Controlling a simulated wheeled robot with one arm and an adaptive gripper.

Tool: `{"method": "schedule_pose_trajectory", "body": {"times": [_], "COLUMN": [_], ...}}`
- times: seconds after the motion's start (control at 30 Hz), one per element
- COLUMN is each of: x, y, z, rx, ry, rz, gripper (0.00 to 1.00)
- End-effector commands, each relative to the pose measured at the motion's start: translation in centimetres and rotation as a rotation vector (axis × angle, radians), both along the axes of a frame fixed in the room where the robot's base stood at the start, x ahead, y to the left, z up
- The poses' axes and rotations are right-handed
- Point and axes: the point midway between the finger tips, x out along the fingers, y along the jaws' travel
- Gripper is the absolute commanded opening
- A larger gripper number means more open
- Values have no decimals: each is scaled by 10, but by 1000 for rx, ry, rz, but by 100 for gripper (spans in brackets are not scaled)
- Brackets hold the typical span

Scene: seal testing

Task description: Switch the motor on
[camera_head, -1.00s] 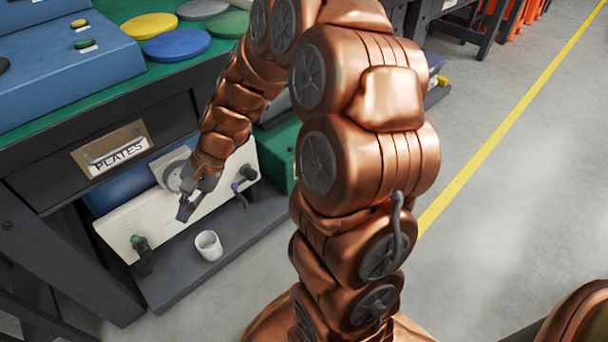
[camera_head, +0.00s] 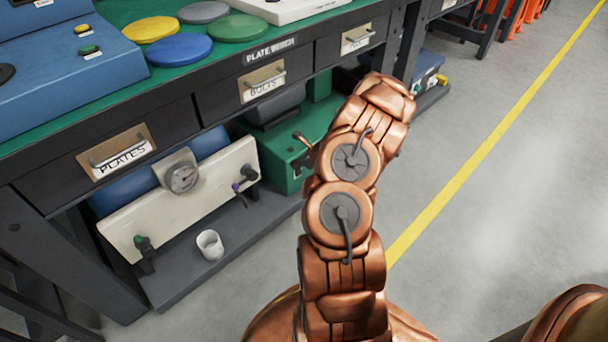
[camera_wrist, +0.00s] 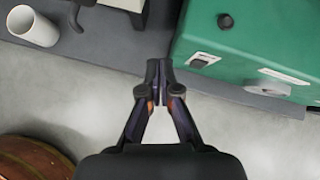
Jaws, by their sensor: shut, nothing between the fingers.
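A green housing (camera_wrist: 260,45) fills the upper right of the wrist view. Its face carries a small white plate with a dark switch (camera_wrist: 203,60), a round black knob (camera_wrist: 225,20) and a white label. I cannot read the switch's position. In the head view the green housing (camera_head: 275,150) sits on the low shelf, partly behind my arm, with a dark grey body above it. My gripper (camera_wrist: 160,72) is shut and empty in the wrist view. Its tips appear just left of the switch, apart from it as far as I can tell. My arm hides the gripper in the head view.
A white cup (camera_head: 210,245) stands on the grey lower shelf (camera_head: 185,285). Left of the housing is a cream panel (camera_head: 195,212) with a gauge (camera_head: 181,177) and valves. The workbench drawers (camera_head: 265,85) overhang the shelf. Floor to the right is clear.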

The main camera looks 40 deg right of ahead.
Motion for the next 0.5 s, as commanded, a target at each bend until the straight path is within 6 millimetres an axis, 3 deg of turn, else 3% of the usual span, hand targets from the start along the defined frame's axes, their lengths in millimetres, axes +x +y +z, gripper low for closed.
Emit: {"method": "schedule_pose_trajectory", "body": {"times": [0.03, 0.1, 0.2, 0.5], "x": [-16, -33, -52, -65], "y": [-20, -40, -57, -71], "z": [-17, -34, -53, -64], "rx": [15, 32, 51, 62], "ry": [27, 54, 83, 100], "rz": [-73, -157, -238, -297], "gripper": [0, 0, 0, 0]}}
